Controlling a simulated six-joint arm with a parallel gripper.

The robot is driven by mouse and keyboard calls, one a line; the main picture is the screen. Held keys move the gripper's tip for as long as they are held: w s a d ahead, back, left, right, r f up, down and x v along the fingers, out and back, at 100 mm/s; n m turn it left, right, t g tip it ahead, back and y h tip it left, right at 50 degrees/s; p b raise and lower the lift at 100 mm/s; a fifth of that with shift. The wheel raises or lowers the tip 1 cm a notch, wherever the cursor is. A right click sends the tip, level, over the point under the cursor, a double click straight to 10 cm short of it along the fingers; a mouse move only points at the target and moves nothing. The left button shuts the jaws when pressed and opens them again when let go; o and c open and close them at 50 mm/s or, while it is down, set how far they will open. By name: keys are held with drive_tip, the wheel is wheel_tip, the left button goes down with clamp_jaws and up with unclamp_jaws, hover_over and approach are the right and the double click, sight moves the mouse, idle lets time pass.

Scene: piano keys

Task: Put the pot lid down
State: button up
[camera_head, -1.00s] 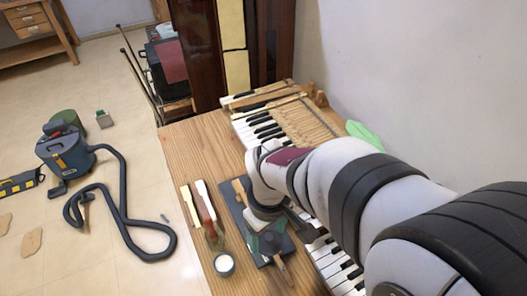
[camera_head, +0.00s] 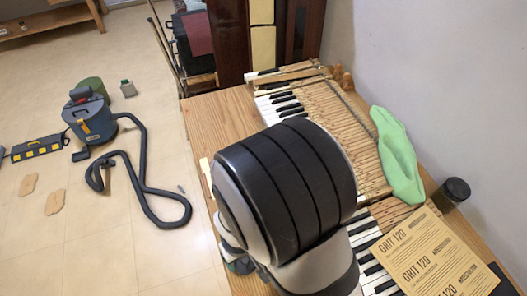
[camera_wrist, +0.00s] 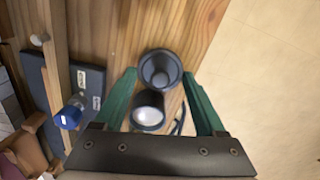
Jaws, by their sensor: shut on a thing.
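In the wrist view, my gripper (camera_wrist: 159,72) has its green fingers shut on a dark round pot lid (camera_wrist: 160,68), whose hollow grey inside shows. The open pot (camera_wrist: 149,112), dark with white contents, stands on the wooden bench just below the lid in the picture, between the fingers. I cannot tell whether the lid touches the bench. In the head view my arm hides the pot, the lid and nearly all of the gripper.
A dark board (camera_wrist: 45,95) and a blue-topped item (camera_wrist: 68,118) lie left in the wrist view. The head view shows the keyboard (camera_head: 285,105), a green cloth (camera_head: 397,155), sandpaper (camera_head: 430,258) and a black cylinder (camera_head: 455,190). Bare wood (camera_wrist: 195,25) lies above the lid.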

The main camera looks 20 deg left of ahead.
drive_tip(key=shift+f, duration=0.35)
drive_tip(key=o, duration=1.3)
drive_tip(key=shift+f, duration=0.1)
drive_tip(key=shift+c, duration=0.2)
wheel_tip(320, 180, up, 12)
drive_tip(key=w+d+r+m, duration=0.1)
drive_tip(key=d+r+m, duration=0.25)
drive_tip(key=d, duration=0.25)
drive_tip(key=w+d+r+m, duration=0.1)
drive_tip(key=d+r+m, duration=0.2)
drive_tip(key=d+m, duration=0.3)
drive_tip(key=s+d+r+m+y, duration=0.1)
drive_tip(key=s+d+r+m, duration=0.2)
drive_tip(key=s+d+m, duration=0.2)
drive_tip(key=d+m, duration=0.2)
drive_tip(key=d, duration=0.1)
drive_tip(key=shift+d+y, duration=0.25)
drive_tip(key=shift+y, duration=0.15)
